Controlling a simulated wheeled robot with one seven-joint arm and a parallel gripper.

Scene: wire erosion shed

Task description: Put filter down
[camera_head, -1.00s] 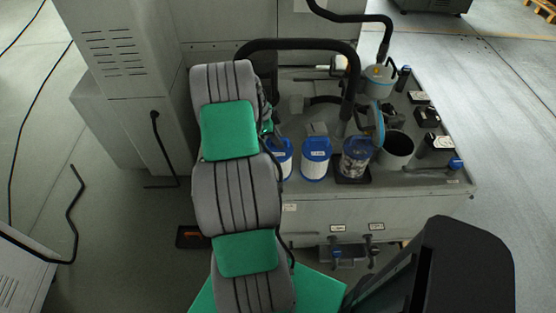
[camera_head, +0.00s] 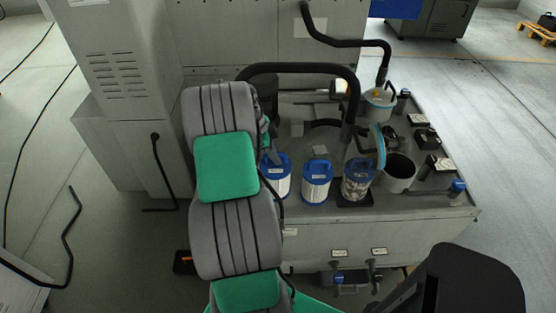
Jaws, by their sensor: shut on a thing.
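A white filter (camera_head: 277,183) with blue end caps is at the left of the bench top, partly hidden by my arm. My gripper (camera_head: 277,152) is at its top, mostly hidden behind my arm, and shut on it. I cannot tell whether its base touches the bench. A second white and blue filter (camera_head: 317,185) stands upright to its right. A third, dirty grey-brown filter (camera_head: 357,184) stands right of that on a dark tray (camera_head: 354,200).
A grey open cylinder (camera_head: 396,178) stands right of the filters, with a blue ring (camera_head: 379,147) upright beside it. A thick black pipe (camera_head: 352,100) arches behind. A hosed canister (camera_head: 378,104) and small dark boxes (camera_head: 426,138) fill the bench's right side.

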